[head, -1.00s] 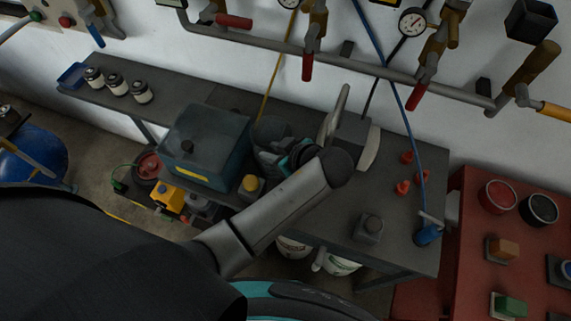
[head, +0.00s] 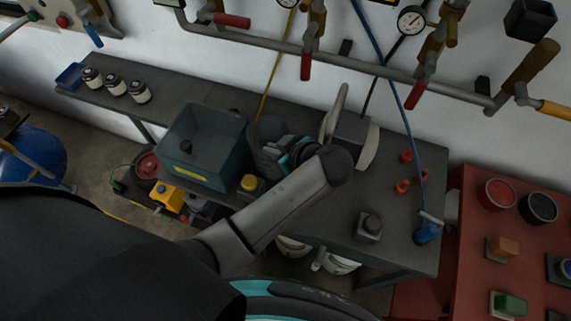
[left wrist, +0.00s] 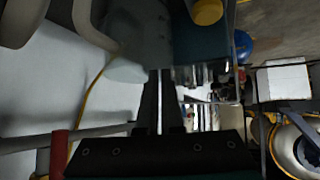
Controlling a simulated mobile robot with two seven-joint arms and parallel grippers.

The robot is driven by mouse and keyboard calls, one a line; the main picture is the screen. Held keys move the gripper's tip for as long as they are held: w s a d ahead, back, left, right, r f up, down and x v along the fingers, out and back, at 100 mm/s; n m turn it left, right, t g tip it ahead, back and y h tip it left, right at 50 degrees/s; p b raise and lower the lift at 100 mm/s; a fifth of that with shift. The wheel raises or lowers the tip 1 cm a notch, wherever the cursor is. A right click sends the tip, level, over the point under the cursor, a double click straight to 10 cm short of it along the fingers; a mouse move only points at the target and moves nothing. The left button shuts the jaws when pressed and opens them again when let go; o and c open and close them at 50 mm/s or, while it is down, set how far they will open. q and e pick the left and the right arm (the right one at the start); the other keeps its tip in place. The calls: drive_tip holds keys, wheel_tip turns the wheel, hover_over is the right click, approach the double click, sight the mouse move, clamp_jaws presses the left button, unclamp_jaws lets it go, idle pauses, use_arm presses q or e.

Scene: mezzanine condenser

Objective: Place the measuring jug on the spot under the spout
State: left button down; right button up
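The measuring jug (head: 262,130) is a grey, see-through vessel on the bench, just right of a dark teal box. It fills the top middle of the left wrist view (left wrist: 125,65). My left gripper (head: 276,148) reaches it from the right in the head view. Its two dark fingers (left wrist: 160,85) are close together against the jug, with a thin gap, and look shut on its thin edge or handle. The exact contact is hidden. I cannot make out the spout or the spot under it. My right gripper is out of view.
The teal box (head: 200,140) stands close left of the jug, with a yellow-capped item (head: 250,184) in front. A grey fixture with pale plates (head: 368,150) is behind my wrist. Red pieces (head: 402,187) and a grey block (head: 368,226) lie right. Pipes with red handles run above.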

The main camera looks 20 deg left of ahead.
sight(267, 165)
use_arm(q)
drive_tip(key=shift+g, duration=0.6)
drive_tip(key=shift+s+a+f, duration=0.2)
drive_tip(key=shift+s+f, duration=0.45)
drive_tip(key=shift+f, duration=0.2)
drive_tip(key=shift+s+a+f, duration=0.15)
drive_tip(key=shift+s+f, duration=0.5)
drive_tip(key=shift+f, duration=0.15)
wheel_tip(267, 165, up, 10)
drive_tip(key=w, duration=0.1)
drive_tip(key=shift+r+p, duration=0.15)
drive_tip(key=shift+p, duration=0.2)
drive_tip(key=shift+c, duration=1.6)
unclamp_jaws()
